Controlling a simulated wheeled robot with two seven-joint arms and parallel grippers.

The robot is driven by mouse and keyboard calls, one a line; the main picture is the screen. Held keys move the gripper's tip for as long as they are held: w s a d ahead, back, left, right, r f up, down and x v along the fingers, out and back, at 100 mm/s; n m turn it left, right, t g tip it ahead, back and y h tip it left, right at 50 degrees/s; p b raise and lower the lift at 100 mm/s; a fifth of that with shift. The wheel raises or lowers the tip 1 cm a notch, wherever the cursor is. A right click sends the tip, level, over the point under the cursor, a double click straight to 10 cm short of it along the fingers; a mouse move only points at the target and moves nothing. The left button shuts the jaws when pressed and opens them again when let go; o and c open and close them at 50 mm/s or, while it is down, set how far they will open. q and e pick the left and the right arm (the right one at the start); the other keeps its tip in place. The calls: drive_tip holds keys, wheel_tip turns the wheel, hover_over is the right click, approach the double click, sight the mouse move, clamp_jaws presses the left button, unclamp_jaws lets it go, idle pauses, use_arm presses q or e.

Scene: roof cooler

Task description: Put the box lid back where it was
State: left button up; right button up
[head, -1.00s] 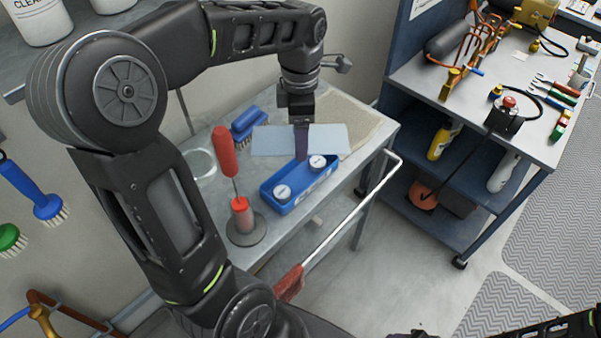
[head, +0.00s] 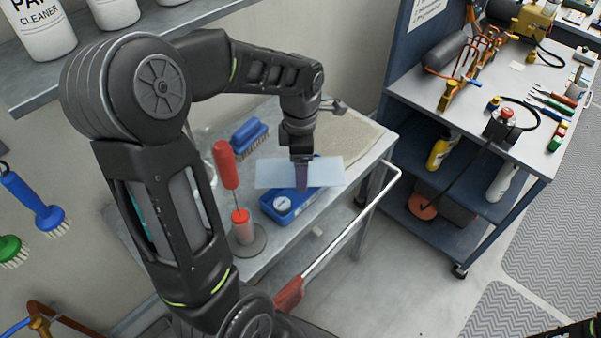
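The box lid (head: 270,173) is a pale blue, see-through flat panel. My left gripper (head: 302,186) is at the middle of the lid and appears shut on it, with purple fingers in front of the panel. The blue box (head: 275,220) sits on the grey bench top below. The lid overlaps the back and right part of the box in the picture. One round white gauge (head: 282,204) shows in the box's left part; the other is hidden. I cannot tell the gap between lid and box. My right gripper is out of view.
A red-handled tool (head: 226,165) stands upright on a round base left of the box. A blue brush (head: 249,138) lies behind it. A tan mat (head: 345,132) covers the back right of the bench (head: 259,266). A metal rail (head: 340,240) runs along the front.

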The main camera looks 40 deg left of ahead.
use_arm(q)
drive_tip(key=shift+f, duration=1.6)
drive_tip(key=shift+f, duration=0.15)
drive_tip(key=o, duration=1.4)
drive_tip(key=shift+c, duration=0.2)
drive_tip(key=shift+r, duration=0.2)
wheel_tip(320, 180, up, 12)
drive_tip(key=shift+b, duration=0.3)
drive_tip(key=shift+s+f, duration=0.1)
